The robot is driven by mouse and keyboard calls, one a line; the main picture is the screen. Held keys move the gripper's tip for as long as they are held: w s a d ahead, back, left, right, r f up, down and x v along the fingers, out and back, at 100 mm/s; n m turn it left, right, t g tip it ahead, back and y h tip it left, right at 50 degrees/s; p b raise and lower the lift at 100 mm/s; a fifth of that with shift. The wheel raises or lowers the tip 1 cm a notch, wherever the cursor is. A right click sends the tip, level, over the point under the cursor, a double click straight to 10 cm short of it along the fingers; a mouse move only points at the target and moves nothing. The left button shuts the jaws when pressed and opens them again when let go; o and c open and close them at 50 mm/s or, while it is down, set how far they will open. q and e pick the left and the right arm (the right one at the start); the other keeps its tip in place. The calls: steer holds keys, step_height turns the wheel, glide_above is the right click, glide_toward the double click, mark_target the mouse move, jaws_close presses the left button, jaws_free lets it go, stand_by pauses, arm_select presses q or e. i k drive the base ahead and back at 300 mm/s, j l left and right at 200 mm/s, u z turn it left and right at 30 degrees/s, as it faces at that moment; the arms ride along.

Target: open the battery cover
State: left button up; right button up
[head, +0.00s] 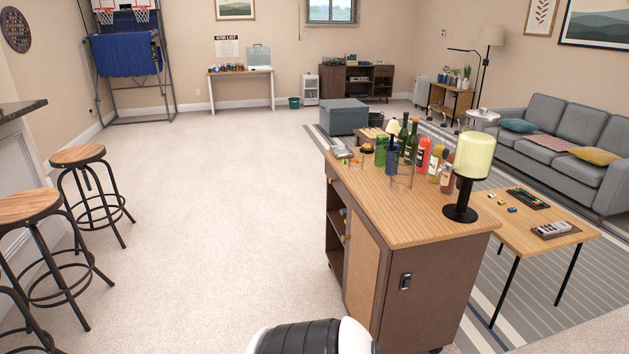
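A grey device with small dark marks (553,228), which looks like a remote control, lies on a small brown tray on the wooden table (515,228) at the right. No battery cover can be made out at this distance. Neither of my grippers is in view. A black and white part at the bottom centre edge seems to be mine, but no fingers show on it.
A wooden bar cart (430,200) with bottles (412,138) and a yellow-shaded lamp (472,155) stands between me and the table. Bar stools (80,156) are at left, a grey sofa (560,128) at right. Open carpet (215,200) lies left of the cart.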

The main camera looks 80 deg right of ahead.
mark_target(565, 227)
steer(key=z, duration=4.3)
steer(key=i+u, duration=0.1)
steer(key=u, duration=0.35)
steer(key=i+l+u, duration=0.35)
steer(key=i, duration=0.2)
steer(key=i+l+u, duration=0.3)
steer(key=i+l, duration=0.2)
